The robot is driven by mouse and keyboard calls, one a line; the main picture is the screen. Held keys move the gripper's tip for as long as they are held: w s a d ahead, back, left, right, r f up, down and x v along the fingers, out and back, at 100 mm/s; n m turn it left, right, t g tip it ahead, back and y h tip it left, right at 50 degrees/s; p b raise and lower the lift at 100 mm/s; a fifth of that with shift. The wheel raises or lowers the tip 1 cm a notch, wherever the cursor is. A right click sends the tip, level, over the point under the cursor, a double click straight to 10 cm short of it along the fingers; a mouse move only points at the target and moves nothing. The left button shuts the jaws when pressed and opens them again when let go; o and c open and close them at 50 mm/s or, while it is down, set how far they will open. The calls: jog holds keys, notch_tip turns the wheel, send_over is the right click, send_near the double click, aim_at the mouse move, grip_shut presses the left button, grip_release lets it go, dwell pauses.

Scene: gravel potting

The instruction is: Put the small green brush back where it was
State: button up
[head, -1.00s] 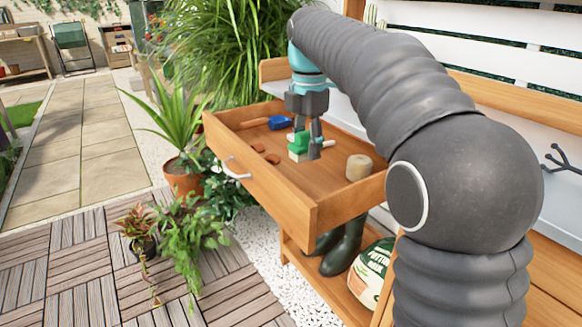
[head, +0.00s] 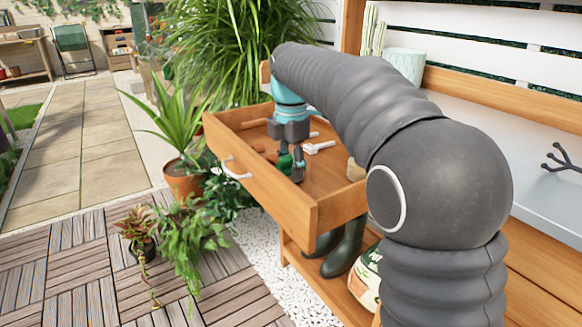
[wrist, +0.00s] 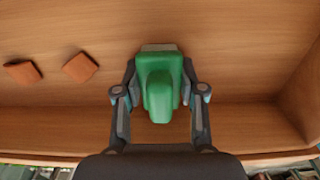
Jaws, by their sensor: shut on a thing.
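The small green brush (head: 284,163) is held low inside the open wooden drawer (head: 262,190), near its front wall. My gripper (head: 291,172) is shut on it from above. In the wrist view the brush (wrist: 160,82) sits between the two fingers of my gripper (wrist: 160,100), with a pale edge at its far end. The drawer floor (wrist: 230,60) lies beneath it. I cannot tell whether the brush touches the floor. My fingers hide part of it in the head view.
Two terracotta pieces (wrist: 82,67) lie left of the brush. A white item (head: 318,147) lies behind my gripper in the drawer. A tan round item (head: 355,170) is partly hidden by my arm. Bare drawer floor shows right of the brush. Potted plants (head: 185,180) stand outside, at left.

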jog(key=shift+f, duration=0.15)
jog(key=o, duration=1.1)
